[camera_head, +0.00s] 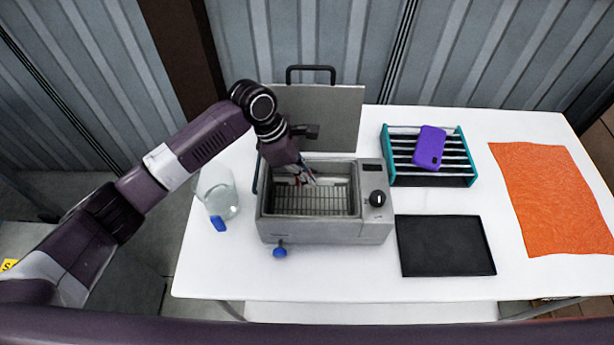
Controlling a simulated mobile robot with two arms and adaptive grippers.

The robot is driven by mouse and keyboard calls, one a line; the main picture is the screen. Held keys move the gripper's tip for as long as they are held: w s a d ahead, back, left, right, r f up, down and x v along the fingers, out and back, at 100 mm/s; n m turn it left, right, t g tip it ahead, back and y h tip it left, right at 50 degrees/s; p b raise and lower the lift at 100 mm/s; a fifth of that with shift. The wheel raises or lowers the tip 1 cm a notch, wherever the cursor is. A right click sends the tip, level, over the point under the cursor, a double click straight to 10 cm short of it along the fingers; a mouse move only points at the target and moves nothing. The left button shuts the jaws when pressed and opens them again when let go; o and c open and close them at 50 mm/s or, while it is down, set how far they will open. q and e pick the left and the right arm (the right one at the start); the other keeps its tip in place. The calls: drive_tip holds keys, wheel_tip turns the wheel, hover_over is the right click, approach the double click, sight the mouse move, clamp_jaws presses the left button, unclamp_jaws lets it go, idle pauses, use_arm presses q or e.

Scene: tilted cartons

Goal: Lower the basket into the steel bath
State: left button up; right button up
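The steel bath (325,231) is a grey box with a control panel and a black knob on its right side. Its flat lid (335,115) stands raised behind it, with a dark handle on top. A wire basket (310,203) shows within the bath's opening; I cannot tell how deep it sits. My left gripper (304,178) points down into the back of the opening, close to the basket. Its fingertips are small and partly hidden, so I cannot tell whether they are shut on the basket. My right gripper is not in view.
A clear jar (218,190) with a blue part stands left of the bath. A blue knob (280,252) sticks out in front. To the right are a teal rack (388,160) holding a purple phone-like object (430,147), a black tray (445,246) and an orange cloth (555,198).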

use_arm(q)
drive_tip(key=o, duration=0.5)
drive_tip(key=shift+o, duration=0.5)
drive_tip(key=shift+s+a+r, duration=0.1)
drive_tip(key=shift+r, duration=0.05)
drive_tip(key=shift+r, duration=0.25)
drive_tip(key=v, duration=1.1)
drive_tip(key=shift+a, duration=0.2)
drive_tip(key=shift+s, duration=0.2)
